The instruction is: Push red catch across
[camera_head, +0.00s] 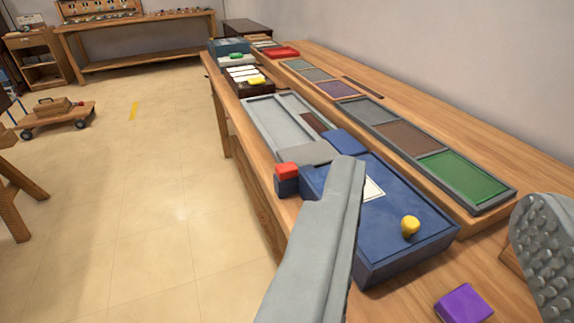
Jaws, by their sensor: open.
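I cannot tell whether the left finger touches the box. It hides part of the box.
A long wooden bench (483,268) runs along the wall. It holds a purple block (463,303), a grey tray (272,117), white keys (243,75) and a framed panel with a green section (466,178). The floor (140,215) on the left is open, with a wheeled cart (58,112) beyond.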

